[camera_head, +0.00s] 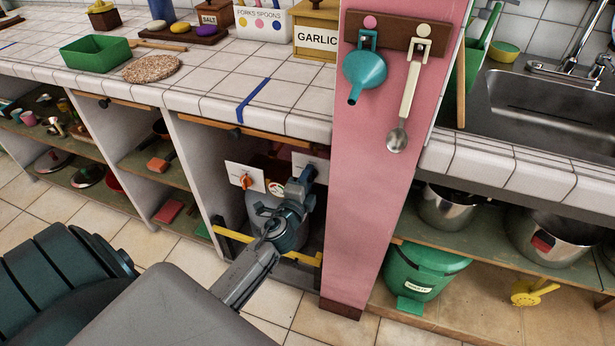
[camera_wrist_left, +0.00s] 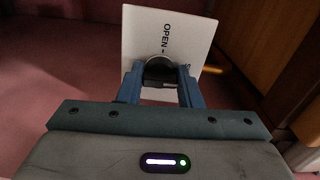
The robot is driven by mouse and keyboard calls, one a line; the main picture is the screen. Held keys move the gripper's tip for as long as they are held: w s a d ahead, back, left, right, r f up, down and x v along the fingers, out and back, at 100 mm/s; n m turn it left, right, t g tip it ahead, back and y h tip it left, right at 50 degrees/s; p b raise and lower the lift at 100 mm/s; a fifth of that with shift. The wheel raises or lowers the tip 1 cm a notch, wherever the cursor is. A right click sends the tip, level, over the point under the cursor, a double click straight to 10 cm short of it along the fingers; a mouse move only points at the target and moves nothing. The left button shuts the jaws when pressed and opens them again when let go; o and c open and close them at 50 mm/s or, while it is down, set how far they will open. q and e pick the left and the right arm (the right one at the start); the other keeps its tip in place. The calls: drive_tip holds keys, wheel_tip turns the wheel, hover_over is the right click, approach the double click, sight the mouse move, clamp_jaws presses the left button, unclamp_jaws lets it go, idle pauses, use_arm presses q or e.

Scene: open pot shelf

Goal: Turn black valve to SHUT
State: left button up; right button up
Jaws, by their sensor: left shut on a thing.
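My left gripper (camera_head: 306,178) reaches into the open bay beneath the counter, left of the pink post. In the left wrist view, my left gripper (camera_wrist_left: 160,82) has its two blue fingers on either side of the black valve (camera_wrist_left: 159,70) and is shut on it. A white plate (camera_wrist_left: 143,32) behind the valve carries the word OPEN, turned sideways in this view. Other lettering is mostly hidden by the fingers. In the head view this plate (camera_head: 311,162) shows behind the gripper, and the valve itself is hard to make out. My right gripper is not in view.
An orange valve (camera_head: 245,181) sits on another white plate to the left, with a round gauge (camera_head: 275,187) between the plates. A yellow bar (camera_head: 234,235) crosses the bay low down. The pink post (camera_head: 368,220) stands close on the right, with a funnel and spoon hanging above.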

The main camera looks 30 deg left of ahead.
use_arm(q)
drive_tip(key=shift+m, duration=0.4)
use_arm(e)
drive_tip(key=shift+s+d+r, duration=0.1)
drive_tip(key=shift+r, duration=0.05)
use_arm(q)
drive_tip(key=o, duration=1)
drive_tip(key=shift+c, duration=0.2)
drive_tip(key=b+v, duration=0.1)
drive_tip(key=v, duration=0.9)
drive_tip(key=shift+s+d+b, duration=0.2)
drive_tip(key=shift+s+b, duration=0.1)
drive_tip(key=shift+s, duration=0.05)
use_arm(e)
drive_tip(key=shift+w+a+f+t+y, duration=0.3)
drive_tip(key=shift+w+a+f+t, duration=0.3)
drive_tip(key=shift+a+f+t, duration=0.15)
